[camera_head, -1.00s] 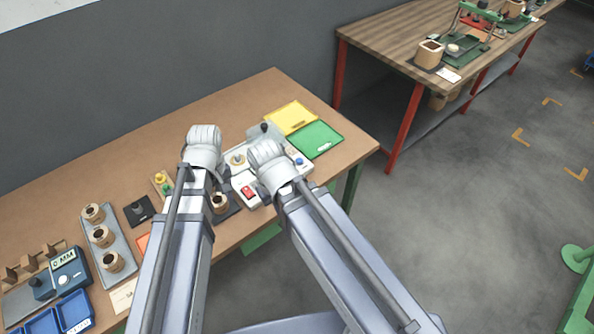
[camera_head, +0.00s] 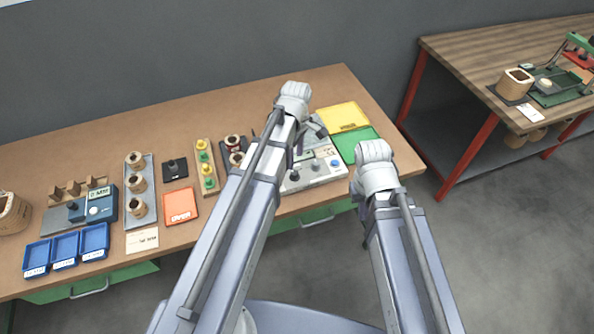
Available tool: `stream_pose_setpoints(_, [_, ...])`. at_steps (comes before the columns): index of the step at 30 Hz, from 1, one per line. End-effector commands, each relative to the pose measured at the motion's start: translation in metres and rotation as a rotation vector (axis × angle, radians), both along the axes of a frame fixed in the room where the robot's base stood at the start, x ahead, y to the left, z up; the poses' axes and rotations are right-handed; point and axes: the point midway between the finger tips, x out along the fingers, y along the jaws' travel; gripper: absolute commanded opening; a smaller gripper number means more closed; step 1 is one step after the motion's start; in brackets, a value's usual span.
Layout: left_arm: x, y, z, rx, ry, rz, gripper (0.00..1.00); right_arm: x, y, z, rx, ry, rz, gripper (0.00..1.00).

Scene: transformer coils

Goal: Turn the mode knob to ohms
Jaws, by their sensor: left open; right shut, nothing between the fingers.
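A blue meter (camera_head: 102,206) with a small display and a white round knob (camera_head: 93,211) sits at the left of the bench. A light grey tester (camera_head: 318,172) with a blue knob (camera_head: 335,163) and other small controls stands near the middle right. I cannot tell which knob is the mode knob or read any setting. My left gripper (camera_head: 293,97) is over the back of the tester, and its arm hides the tester's left part. My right gripper (camera_head: 373,158) is to the right of the tester, by the bench's front edge. Their fingertips are mostly hidden.
Blue bins (camera_head: 66,250), a grey tray (camera_head: 141,225) of coils, an orange card (camera_head: 180,206) and a yellow-green peg strip (camera_head: 205,168) lie along the bench. The bench's back strip is clear.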

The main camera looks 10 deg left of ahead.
Motion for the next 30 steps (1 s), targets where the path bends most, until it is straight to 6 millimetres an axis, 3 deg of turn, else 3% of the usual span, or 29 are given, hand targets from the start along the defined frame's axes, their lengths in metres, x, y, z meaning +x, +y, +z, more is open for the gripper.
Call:
stream_pose_setpoints(15, [-0.002,0.000,-0.064,0.000,0.000,-0.002,0.63,0.000,0.000,-0.064,0.000,0.000,0.000,0.00])
stream_pose_setpoints(27, [-0.003,0.000,-0.069,0.000,0.000,-0.002,0.63,0.000,0.000,-0.069,0.000,0.000,0.000,0.00])
stream_pose_setpoints(30, [-0.002,0.000,-0.069,0.000,0.000,-0.002,0.53,0.000,0.000,-0.069,0.000,0.000,0.000,0.00])
